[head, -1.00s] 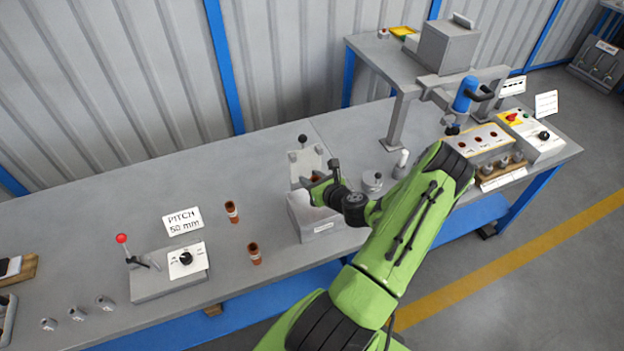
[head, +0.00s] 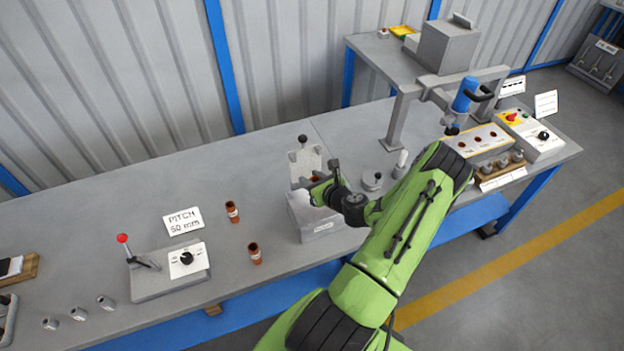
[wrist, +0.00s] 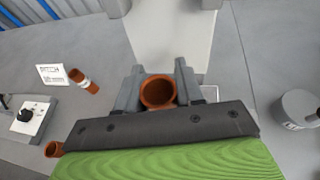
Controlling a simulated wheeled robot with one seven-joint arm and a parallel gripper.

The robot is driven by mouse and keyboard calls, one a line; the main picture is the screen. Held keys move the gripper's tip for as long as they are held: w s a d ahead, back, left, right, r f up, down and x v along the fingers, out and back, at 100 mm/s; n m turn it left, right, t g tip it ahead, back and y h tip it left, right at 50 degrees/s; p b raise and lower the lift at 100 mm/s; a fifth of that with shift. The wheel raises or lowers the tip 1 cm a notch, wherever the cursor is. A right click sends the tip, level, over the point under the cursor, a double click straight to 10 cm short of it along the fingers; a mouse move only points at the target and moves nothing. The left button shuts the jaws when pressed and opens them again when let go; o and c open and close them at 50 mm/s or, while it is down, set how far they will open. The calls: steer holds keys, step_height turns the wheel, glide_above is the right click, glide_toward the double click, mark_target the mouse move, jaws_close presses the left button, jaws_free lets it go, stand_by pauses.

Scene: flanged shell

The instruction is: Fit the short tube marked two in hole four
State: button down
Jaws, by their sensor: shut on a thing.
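My gripper (head: 320,186) is shut on a short orange-brown tube (wrist: 158,92). In the wrist view I look down into the tube's open end, held between the two grey fingers. In the head view only a bit of this tube shows, over the pale grey block (head: 318,222) at the middle of the bench. Any mark on the held tube is hidden. Two similar tubes with pale labels stand on the bench to the left, a farther tube (head: 232,212) and a nearer tube (head: 254,254). Their labels are too small to read. I cannot make out a hole marked four.
A control box with a red-knobbed lever (head: 170,272) and a "PITCH 50 mm" card (head: 183,221) stand left. A grey round weight-like part (head: 372,181) is right of my gripper. Bare bench lies at the back left.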

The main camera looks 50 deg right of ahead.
steer(key=shift+f, duration=0.15)
stand_by(0.5)
steer(key=shift+f+b, duration=0.3)
steer(key=shift+f, duration=0.05)
steer(key=shift+f+b, duration=2.3)
steer(key=shift+f, duration=0.7)
steer(key=c, duration=0.6)
jaws_free()
steer(key=shift+c, duration=0.2)
steer(key=v, duration=1.6)
steer(key=shift+w+a, duration=0.1)
steer(key=shift+w, duration=0.05)
